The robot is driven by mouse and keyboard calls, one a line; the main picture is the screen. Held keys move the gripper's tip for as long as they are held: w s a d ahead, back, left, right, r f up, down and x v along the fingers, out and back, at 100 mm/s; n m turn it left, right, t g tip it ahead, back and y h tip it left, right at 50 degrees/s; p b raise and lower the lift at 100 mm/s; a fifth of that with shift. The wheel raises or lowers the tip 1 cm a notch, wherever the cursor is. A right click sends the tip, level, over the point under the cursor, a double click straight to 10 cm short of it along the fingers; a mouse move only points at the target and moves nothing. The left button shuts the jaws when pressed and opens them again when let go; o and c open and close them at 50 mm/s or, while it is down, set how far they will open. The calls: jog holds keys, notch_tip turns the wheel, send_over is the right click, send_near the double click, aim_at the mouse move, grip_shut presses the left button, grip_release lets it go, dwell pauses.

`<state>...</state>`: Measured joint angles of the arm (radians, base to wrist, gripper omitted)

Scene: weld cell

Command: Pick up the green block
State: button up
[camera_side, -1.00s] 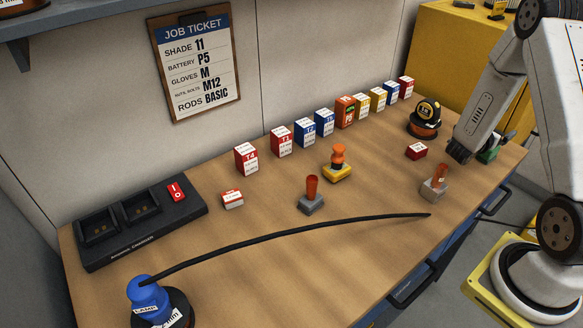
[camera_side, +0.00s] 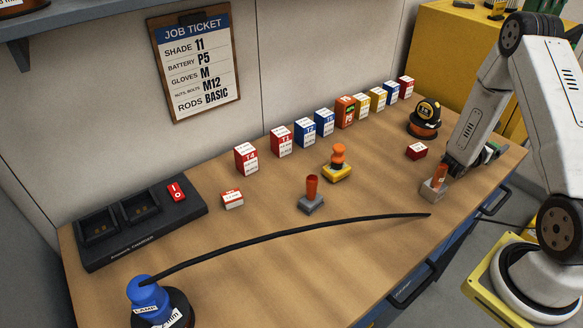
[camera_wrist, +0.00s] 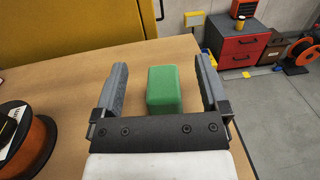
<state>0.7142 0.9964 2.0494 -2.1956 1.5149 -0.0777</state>
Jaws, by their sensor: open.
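The green block (camera_wrist: 164,90) stands on the wooden workbench, and in the wrist view it lies between the two fingers of my gripper (camera_wrist: 161,66). There is a gap on each side of it, wider on the left. The fingers are apart and hold nothing. In the side view my gripper (camera_side: 470,166) is low over the right end of the bench, and only a small part of the green block (camera_side: 491,153) shows beside it; the rest is hidden. I cannot tell how far down the fingers reach around the block.
A grey block with an orange handle (camera_side: 435,186) stands close to my gripper in the side view. A red box (camera_side: 416,151) and a black-and-orange spool (camera_side: 425,120) stand nearby. A black cable (camera_side: 290,232) crosses the bench (camera_side: 260,275). The bench edge is near on the right.

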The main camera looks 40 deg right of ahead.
aim_at(494, 144)
notch_tip(494, 144, down, 2)
jog(key=shift+s+d+f, duration=0.1)
jog(key=shift+s+d, duration=0.05)
jog(key=shift+d, duration=1.35)
grip_shut()
